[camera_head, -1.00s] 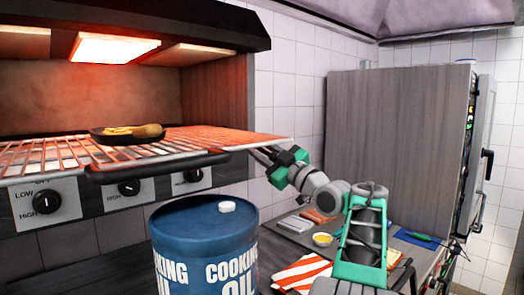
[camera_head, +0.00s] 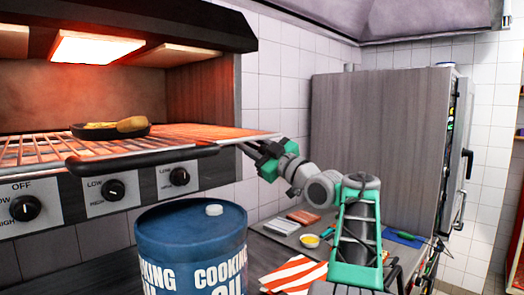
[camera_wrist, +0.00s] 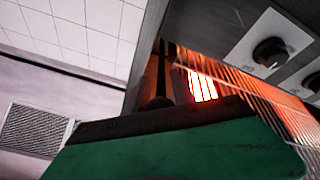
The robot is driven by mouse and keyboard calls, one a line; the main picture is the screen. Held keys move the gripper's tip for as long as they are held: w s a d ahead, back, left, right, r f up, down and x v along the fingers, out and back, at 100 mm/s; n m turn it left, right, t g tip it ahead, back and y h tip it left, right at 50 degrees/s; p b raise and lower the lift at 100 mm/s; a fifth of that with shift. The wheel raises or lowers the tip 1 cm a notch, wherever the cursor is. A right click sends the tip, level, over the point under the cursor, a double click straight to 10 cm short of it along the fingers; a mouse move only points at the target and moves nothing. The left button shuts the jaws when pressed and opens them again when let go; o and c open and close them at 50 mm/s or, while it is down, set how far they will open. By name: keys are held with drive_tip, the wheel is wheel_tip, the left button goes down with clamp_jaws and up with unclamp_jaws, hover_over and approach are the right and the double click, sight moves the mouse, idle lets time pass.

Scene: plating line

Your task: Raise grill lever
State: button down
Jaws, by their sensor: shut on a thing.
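The grill rack (camera_head: 45,151) extends from under the glowing heater, with a black front handle (camera_head: 140,160). My gripper (camera_head: 250,151) is at the rack's right side, just below its right corner. The gripper is shut on the grill lever, which is mostly hidden in the head view. In the wrist view, a dark upright rod that looks like the lever (camera_wrist: 158,72) rises behind the dark edge of my gripper (camera_wrist: 165,120). The exact grip is hidden there.
A black pan (camera_head: 90,134) with food (camera_head: 130,124) sits on the rack. Control knobs (camera_head: 113,190) line the front below. A blue cooking oil drum (camera_head: 190,245) stands close in front. A tall cabinet (camera_head: 380,140) is at right, beyond a cluttered counter.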

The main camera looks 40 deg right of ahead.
drive_tip(key=shift+r, duration=0.2)
drive_tip(key=c, duration=1.4)
unclamp_jaws()
drive_tip(key=shift+o, duration=1.2)
drive_tip(key=shift+f, duration=0.1)
drive_tip(key=b+v, duration=0.3)
drive_tip(key=v, duration=0.4)
drive_tip(key=shift+s, duration=0.4)
drive_tip(key=shift+d+f, duration=0.1)
drive_tip(key=shift+f, duration=0.05)
drive_tip(key=shift+c, duration=0.5)
